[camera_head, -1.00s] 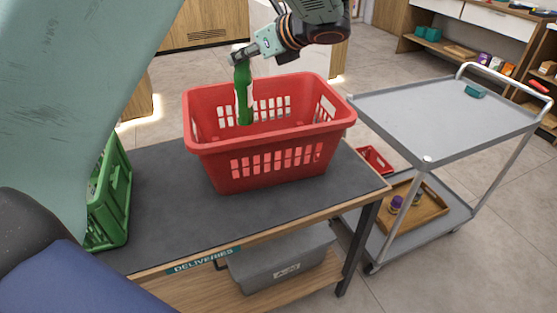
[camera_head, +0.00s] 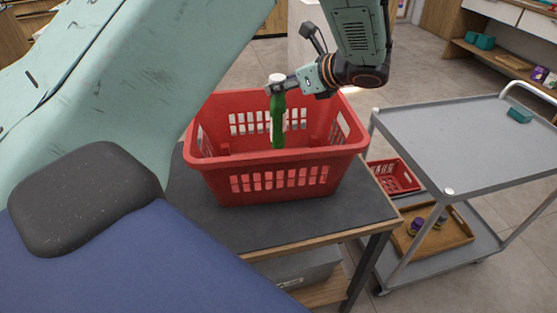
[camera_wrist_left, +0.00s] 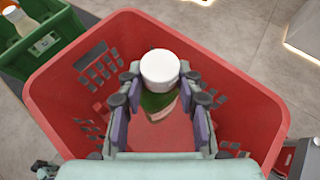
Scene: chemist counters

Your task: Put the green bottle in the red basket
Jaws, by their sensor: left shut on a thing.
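The green bottle (camera_head: 278,118) has a white cap and hangs upright inside the red basket's opening. My left gripper (camera_head: 277,86) is shut on its neck, just under the cap. The red basket (camera_head: 275,163) stands on the dark counter, with slotted walls. In the left wrist view the white cap (camera_wrist_left: 160,69) sits between the two fingers (camera_wrist_left: 158,100), above the basket floor (camera_wrist_left: 160,132). The basket rim (camera_wrist_left: 52,62) surrounds the gripper there. Whether the bottle's base touches the basket floor I cannot tell. My right gripper is not in view.
A green crate (camera_wrist_left: 35,45) with bottles stands left of the basket in the wrist view. A grey trolley (camera_head: 440,130) stands to the right, with a wooden tray (camera_head: 440,232) on its lower shelf. A smaller red basket (camera_head: 395,176) is beside the counter.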

